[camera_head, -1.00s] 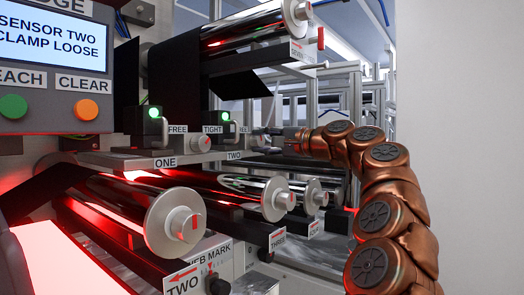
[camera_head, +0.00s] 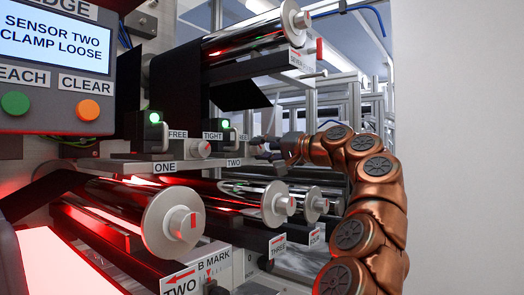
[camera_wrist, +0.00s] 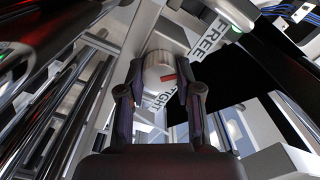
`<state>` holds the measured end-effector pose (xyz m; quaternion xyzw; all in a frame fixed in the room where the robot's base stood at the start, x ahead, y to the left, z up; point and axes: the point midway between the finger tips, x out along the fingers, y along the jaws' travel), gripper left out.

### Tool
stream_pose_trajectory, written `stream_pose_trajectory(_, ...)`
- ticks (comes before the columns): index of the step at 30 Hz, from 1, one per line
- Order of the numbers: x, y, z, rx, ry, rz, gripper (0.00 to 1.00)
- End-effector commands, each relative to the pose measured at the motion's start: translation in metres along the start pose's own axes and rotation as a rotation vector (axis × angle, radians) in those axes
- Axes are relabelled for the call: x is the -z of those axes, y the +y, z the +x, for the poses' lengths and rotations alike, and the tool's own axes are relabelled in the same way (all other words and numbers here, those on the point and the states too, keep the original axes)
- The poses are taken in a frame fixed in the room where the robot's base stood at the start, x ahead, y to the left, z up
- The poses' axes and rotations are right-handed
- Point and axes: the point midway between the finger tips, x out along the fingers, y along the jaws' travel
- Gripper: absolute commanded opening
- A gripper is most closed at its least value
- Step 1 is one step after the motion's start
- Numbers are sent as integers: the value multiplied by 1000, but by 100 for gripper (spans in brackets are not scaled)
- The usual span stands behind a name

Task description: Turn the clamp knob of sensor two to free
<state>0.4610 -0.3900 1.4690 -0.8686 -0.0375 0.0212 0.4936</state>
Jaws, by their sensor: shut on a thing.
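The clamp knob of sensor two (camera_wrist: 158,70) shows in the wrist view as a pale round knob with a red mark. The mark lies between the FREE label (camera_wrist: 209,38) and the partly hidden TIGHT label (camera_wrist: 160,99). My gripper (camera_wrist: 160,88) has its two dark fingers on either side of the knob, closed on it. In the head view my gripper (camera_head: 268,147) is at the rail by the TWO plate (camera_head: 234,162), and it mostly hides this knob.
The knob by the ONE plate (camera_head: 165,168) sits to the left on the same rail (camera_head: 140,162). Shiny rollers (camera_head: 172,222) lie below and another roller (camera_head: 245,38) above. The screen (camera_head: 58,35) reads SENSOR TWO CLAMP LOOSE. Open floor space shows little here.

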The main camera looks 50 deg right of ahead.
Motion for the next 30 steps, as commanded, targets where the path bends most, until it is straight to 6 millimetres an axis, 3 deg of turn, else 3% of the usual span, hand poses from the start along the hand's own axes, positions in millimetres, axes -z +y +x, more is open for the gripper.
stream_pose_trajectory(10, -1, 1, 1, -2, -3, -2, 0)
stream_pose_trajectory(11, -1, 2, 1, -3, -3, -1, 36)
stream_pose_trajectory(18, 0, 1, 0, -1, -1, -1, 59)
stream_pose_trajectory(30, 0, 0, -5, 0, 0, -1, 59)
